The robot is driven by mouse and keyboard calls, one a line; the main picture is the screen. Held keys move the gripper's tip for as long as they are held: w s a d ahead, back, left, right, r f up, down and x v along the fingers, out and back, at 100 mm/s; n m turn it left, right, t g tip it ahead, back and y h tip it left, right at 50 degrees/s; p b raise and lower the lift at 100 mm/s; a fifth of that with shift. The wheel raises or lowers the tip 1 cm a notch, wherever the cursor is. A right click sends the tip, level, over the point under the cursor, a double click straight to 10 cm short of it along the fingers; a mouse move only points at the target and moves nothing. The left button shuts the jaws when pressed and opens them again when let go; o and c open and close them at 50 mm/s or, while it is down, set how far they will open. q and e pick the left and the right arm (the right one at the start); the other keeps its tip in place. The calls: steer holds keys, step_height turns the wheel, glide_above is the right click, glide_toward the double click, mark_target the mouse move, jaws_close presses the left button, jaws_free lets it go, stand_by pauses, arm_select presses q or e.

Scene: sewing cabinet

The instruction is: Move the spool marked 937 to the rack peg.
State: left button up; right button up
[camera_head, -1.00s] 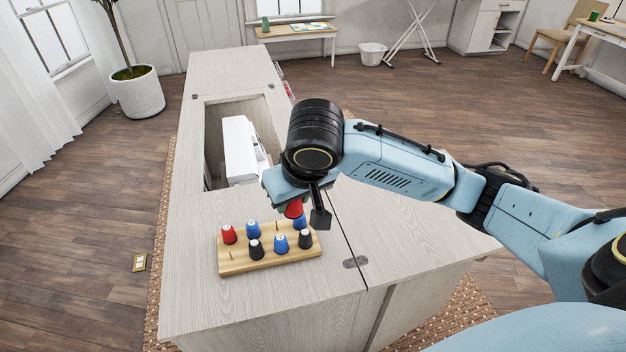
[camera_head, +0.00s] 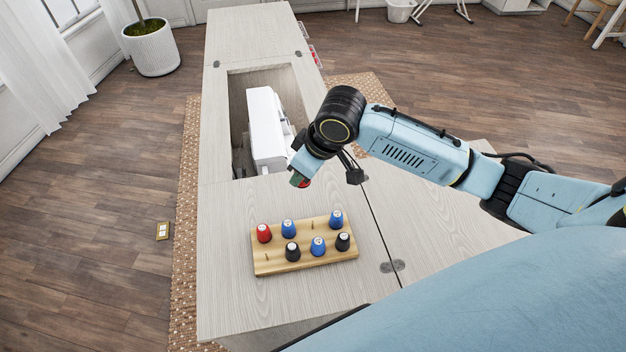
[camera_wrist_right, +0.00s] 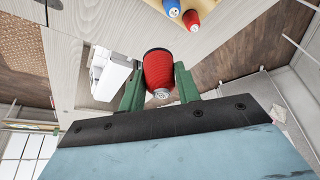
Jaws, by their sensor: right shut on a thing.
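My right gripper (camera_head: 300,180) is shut on a red spool (camera_wrist_right: 158,70), between its green fingers in the right wrist view. In the head view only a bit of that red spool (camera_head: 305,184) shows under the gripper, above the cabinet top, beyond the rack. The wooden rack (camera_head: 288,266) holds a red spool (camera_head: 264,233), a blue one at back (camera_head: 288,229), a blue one at back right (camera_head: 336,219) and others in front. Bare pegs show at its front left (camera_head: 268,258) and in the back row. The spool numbers are too small to read. My left gripper is out of view.
A white sewing machine (camera_head: 267,125) sits in the cabinet's recess, just left of my right gripper. The cabinet top (camera_head: 240,305) is clear around the rack. A hinge (camera_head: 392,266) lies right of the rack.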

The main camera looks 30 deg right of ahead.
arm_select(q)
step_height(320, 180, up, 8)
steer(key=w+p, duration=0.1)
steer(key=p, duration=0.6)
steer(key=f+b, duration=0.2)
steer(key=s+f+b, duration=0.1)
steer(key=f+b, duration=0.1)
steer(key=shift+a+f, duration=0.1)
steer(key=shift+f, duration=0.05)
arm_select(e)
step_height(320, 180, down, 12)
steer(key=s+d+n+g+y, duration=0.1)
steer(key=n+g, duration=0.1)
steer(key=n, duration=0.5)
steer(key=shift+s+d+f+y, duration=0.25)
steer(key=shift+s+d+y, duration=0.05)
steer(key=shift+d, duration=0.1)
arm_select(q)
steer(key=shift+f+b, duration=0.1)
steer(key=shift+b, duration=0.2)
arm_select(e)
steer(key=shift+f, duration=0.15)
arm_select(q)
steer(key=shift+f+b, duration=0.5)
arm_select(e)
steer(key=shift+f, duration=0.7)
